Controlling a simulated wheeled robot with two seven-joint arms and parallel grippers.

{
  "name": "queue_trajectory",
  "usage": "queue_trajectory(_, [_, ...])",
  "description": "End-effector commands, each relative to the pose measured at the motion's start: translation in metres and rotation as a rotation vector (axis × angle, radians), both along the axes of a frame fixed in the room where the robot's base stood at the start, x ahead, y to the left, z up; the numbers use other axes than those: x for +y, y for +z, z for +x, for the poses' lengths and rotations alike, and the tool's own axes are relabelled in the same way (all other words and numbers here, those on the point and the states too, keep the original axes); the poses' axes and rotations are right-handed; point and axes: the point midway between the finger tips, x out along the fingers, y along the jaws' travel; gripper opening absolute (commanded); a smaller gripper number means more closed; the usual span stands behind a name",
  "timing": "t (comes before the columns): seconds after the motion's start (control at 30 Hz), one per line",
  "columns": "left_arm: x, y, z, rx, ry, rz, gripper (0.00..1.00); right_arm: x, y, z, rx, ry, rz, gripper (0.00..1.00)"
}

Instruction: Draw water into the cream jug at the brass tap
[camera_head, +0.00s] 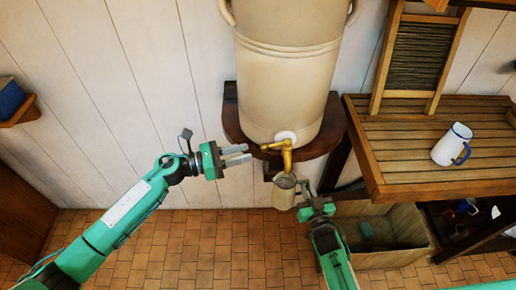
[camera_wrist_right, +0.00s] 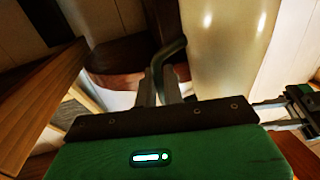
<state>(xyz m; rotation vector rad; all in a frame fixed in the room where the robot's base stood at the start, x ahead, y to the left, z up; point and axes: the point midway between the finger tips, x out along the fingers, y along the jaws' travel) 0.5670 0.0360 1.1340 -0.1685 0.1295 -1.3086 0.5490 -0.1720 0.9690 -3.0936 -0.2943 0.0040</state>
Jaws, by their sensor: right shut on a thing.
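The cream jug (camera_head: 284,194), greyish-beige in this light, hangs upright just below the brass tap (camera_head: 286,155) in the head view. Its open mouth is under the spout; whether any water runs or stands in it I cannot tell. My right gripper (camera_head: 306,192) is shut on the jug's handle from the right. In the right wrist view the dark handle (camera_wrist_right: 171,55) rises between the fingers of that gripper (camera_wrist_right: 162,88). My left gripper (camera_head: 238,154) is open and empty, left of the tap, its two fingers pointing at it with a gap between.
The tap sits low on a large cream water urn (camera_head: 290,75) on a dark wooden wall shelf (camera_head: 236,122). A slatted bench (camera_head: 420,180) at right holds a white mug with blue handle (camera_head: 452,144) and a washboard (camera_head: 416,55). A wooden crate (camera_head: 385,258) stands below.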

Motion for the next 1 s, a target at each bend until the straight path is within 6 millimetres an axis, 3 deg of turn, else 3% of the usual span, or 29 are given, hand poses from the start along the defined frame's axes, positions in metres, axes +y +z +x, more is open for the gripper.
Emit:
queue_trajectory(0.1, [0.017,-0.001,-0.005,0.001,0.001,0.001,0.32,0.000,0.001,0.000,-0.003,0.000,0.002,0.00])
queue_trajectory(0.3, [0.030,0.000,-0.008,0.000,0.000,0.000,0.32,0.000,0.001,0.000,-0.003,0.000,0.002,0.00])
queue_trajectory(1.0, [0.031,0.000,-0.008,0.000,0.000,0.000,0.32,0.000,0.001,0.000,-0.003,0.000,0.002,0.00])
